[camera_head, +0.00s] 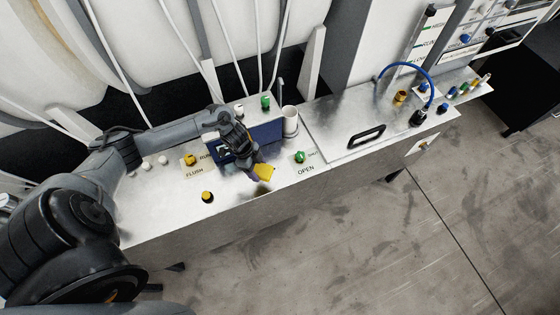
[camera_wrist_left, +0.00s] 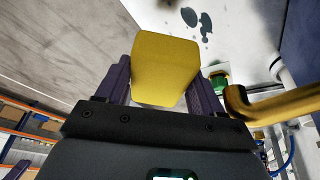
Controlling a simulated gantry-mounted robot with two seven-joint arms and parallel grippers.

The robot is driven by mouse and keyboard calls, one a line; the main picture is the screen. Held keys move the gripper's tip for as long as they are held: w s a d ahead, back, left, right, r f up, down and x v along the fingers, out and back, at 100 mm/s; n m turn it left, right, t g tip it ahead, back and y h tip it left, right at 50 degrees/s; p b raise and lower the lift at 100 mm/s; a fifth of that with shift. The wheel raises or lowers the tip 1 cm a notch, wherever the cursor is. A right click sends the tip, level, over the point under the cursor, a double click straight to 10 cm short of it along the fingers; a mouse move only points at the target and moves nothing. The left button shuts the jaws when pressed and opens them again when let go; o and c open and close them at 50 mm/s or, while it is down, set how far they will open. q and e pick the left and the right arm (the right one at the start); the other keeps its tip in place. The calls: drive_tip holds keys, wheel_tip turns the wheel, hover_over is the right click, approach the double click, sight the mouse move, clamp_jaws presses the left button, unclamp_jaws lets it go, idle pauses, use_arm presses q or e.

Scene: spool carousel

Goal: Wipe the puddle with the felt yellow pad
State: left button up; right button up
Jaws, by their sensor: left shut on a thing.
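The yellow felt pad (camera_head: 265,172) is held in my left gripper (camera_head: 254,168), above the front part of the metal bench top. In the left wrist view the pad (camera_wrist_left: 166,68) sits between the two purple fingers of the left gripper (camera_wrist_left: 160,82), which are shut on it. Beyond the pad, dark wet-looking blotches (camera_wrist_left: 206,26) lie on the pale surface, apart from the pad in that picture; they look like the puddle. In the head view I cannot make out the puddle. My right gripper is not in view.
A black handle (camera_head: 366,136) is farther right. The bench's front edge is close.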

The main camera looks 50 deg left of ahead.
use_arm(q)
drive_tip(key=shift+m, duration=0.3)
drive_tip(key=a+f, duration=0.1)
drive_tip(key=s+a+f+b, duration=0.1)
drive_tip(key=a, duration=0.1)
drive_tip(key=a+f+b, duration=0.1)
drive_tip(key=f, duration=0.1)
drive_tip(key=shift+s+a, duration=0.2)
drive_tip(key=shift+s, duration=0.2)
drive_tip(key=shift+w+a+f+b, duration=0.1)
drive_tip(key=shift+w+f+b, duration=0.1)
drive_tip(key=shift+w+b, duration=0.1)
drive_tip(key=shift+f+b, duration=0.3)
drive_tip(key=shift+b, duration=0.05)
drive_tip(key=shift+b+x, duration=1.1)
drive_tip(key=shift+s+a+f+b, duration=0.1)
drive_tip(key=shift+a+f+b, duration=0.05)
drive_tip(key=shift+f+b, duration=0.45)
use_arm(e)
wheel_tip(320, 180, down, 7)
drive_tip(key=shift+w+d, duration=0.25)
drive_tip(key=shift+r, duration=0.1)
use_arm(q)
drive_tip(key=shift+f, duration=0.2)
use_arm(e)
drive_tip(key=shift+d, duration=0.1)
